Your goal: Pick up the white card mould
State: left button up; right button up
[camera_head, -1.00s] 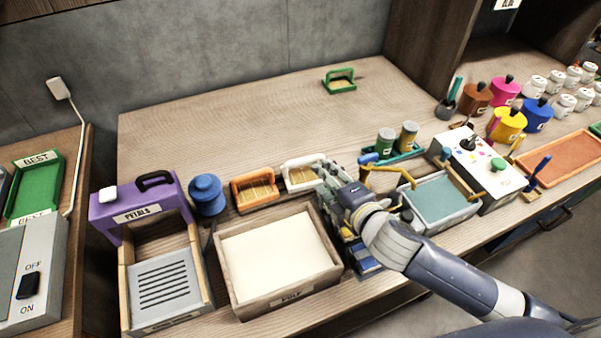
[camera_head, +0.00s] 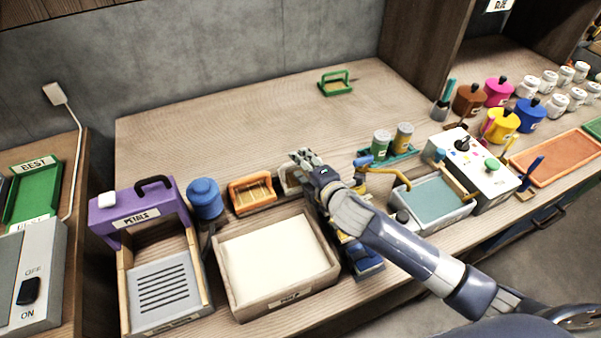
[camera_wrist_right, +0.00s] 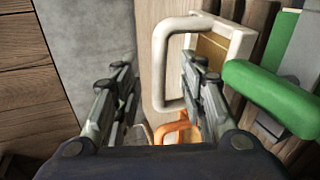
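The white card mould (camera_head: 284,178) stands on the table behind the pulp tray and is mostly hidden by my right gripper. In the right wrist view its white frame (camera_wrist_right: 239,42) and looped handle (camera_wrist_right: 159,68) show clearly, with a tan panel inside the frame. My right gripper (camera_head: 303,160) is over the mould. In the wrist view its two fingers (camera_wrist_right: 155,95) are apart and empty, with the handle's outer bar showing between them, nearer the right finger. I cannot tell whether a finger touches it. My left gripper is in neither view.
The orange mould (camera_head: 253,193) stands just left of the white one, close to my gripper. The pulp tray (camera_head: 232,280) lies in front. Green and yellow cans (camera_head: 392,141) stand to the right. A green mould (camera_head: 335,83) is at the back, where the table is mostly clear.

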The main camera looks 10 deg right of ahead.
jog(key=shift+w+f, duration=0.1)
jog(key=shift+w, duration=0.1)
jog(key=shift+c, duration=0.5)
grip_shut()
jog(key=shift+s+f, duration=0.1)
